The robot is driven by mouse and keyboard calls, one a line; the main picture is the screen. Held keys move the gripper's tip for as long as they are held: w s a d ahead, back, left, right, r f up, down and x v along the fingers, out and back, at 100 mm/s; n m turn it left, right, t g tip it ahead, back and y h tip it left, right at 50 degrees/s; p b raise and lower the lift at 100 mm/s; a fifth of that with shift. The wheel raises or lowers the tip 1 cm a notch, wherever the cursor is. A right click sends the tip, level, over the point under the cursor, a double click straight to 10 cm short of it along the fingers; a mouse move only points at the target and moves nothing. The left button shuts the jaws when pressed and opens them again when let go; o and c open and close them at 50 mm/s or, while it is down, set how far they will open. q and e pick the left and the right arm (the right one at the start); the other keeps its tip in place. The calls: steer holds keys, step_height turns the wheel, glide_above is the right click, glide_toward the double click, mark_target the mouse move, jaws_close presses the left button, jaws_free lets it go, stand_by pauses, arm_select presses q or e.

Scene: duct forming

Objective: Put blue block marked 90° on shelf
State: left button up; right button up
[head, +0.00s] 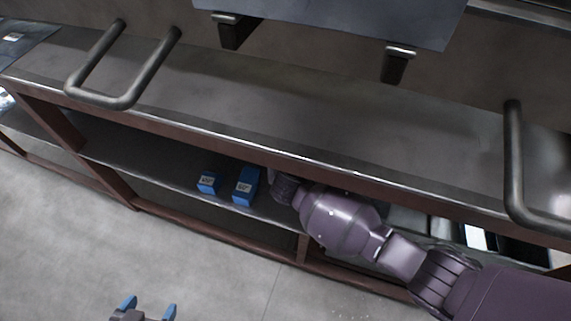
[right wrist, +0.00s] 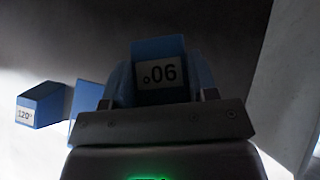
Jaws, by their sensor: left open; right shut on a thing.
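The blue block marked 90° (right wrist: 159,72) is between the blue fingers of my right gripper (right wrist: 160,80) in the right wrist view, its label upside down. My right gripper is shut on it. In the head view my right arm reaches into the shelf under the bench, and its fingers are hidden there. Two blue blocks, a smaller one (head: 207,183) and a taller one (head: 246,187), stand on the lower shelf (head: 140,170) left of that arm; their labels are too small to read. My left gripper (head: 146,308) is open and empty at the bottom, above the floor.
In the right wrist view, a blue block marked 120° (right wrist: 40,104) stands left of the gripper, with another blue surface (right wrist: 87,101) close beside the gripper. The bench top (head: 270,110) overhangs the shelf. Dark bar handles (head: 128,95) stand on the bench. The left shelf stretch is clear.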

step_height(320, 180, down, 2)
steer(key=shift+s+f, duration=0.15)
steer(key=shift+b, duration=0.3)
steer(key=shift+r, duration=0.3)
arm_select(q)
steer(key=shift+w+d+r, duration=0.2)
steer(key=shift+w+d, duration=0.1)
steer(key=shift+w, duration=0.35)
arm_select(e)
steer(key=shift+f, duration=0.35)
arm_select(q)
steer(key=shift+s+f, duration=0.1)
steer(key=shift+s, duration=0.2)
arm_select(e)
steer(key=shift+f, duration=0.3)
steer(key=o, duration=1.1)
arm_select(q)
steer(key=shift+a, duration=0.1)
